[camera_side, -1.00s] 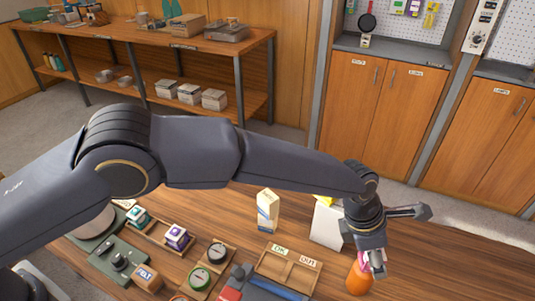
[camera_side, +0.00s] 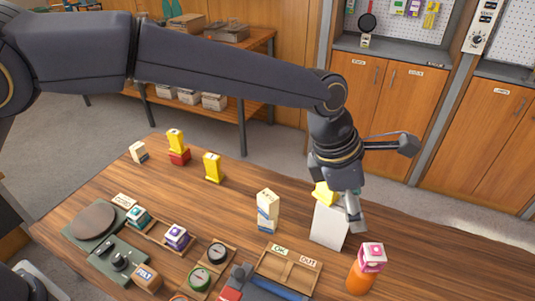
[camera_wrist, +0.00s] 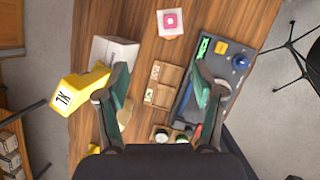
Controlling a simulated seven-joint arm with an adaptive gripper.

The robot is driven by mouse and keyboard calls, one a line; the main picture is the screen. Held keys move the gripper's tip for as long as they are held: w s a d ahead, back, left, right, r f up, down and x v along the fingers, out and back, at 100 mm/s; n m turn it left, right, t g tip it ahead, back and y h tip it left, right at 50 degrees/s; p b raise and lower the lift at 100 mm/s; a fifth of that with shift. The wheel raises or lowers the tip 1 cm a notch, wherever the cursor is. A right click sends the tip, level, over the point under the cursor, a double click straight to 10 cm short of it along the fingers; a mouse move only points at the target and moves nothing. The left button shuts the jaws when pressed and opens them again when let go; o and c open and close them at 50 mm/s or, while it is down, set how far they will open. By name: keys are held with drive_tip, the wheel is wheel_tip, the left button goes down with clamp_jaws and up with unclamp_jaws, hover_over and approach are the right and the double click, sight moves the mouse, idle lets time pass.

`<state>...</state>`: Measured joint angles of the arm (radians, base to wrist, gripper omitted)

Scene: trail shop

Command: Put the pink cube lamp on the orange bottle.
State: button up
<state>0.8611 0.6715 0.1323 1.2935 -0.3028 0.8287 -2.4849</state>
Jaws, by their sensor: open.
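The pink cube lamp (camera_side: 373,255), pink and white with a round mark, sits upright on top of the orange bottle (camera_side: 361,279) at the table's front right.
The OK/OUT tray (camera_side: 287,271) lies in front. Purple (camera_side: 176,237) and teal (camera_side: 138,216) cube lamps stand left.

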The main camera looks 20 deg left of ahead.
drive_tip(key=s+a+r+m+t, duration=0.1)
drive_tip(key=a+r+m, duration=0.25)
drive_tip(key=a, duration=0.55)
drive_tip(key=s+a+r+m+y, duration=0.1)
drive_tip(key=a+r+m, duration=0.2)
drive_tip(key=a+r, duration=0.35)
drive_tip(key=s+a+r+m+t, duration=0.1)
drive_tip(key=a+r+m, duration=0.15)
drive_tip(key=a, duration=0.75)
drive_tip(key=s+a+f+m+t+y, duration=0.1)
drive_tip(key=s+a+f+m+y, duration=0.2)
drive_tip(key=s+a+m, duration=0.9)
drive_tip(key=s+a, duration=0.4)
drive_tip(key=a, duration=0.2)
drive_tip(key=shift+s+f+m+t, duration=0.25)
drive_tip(key=shift+m+t, duration=0.05)
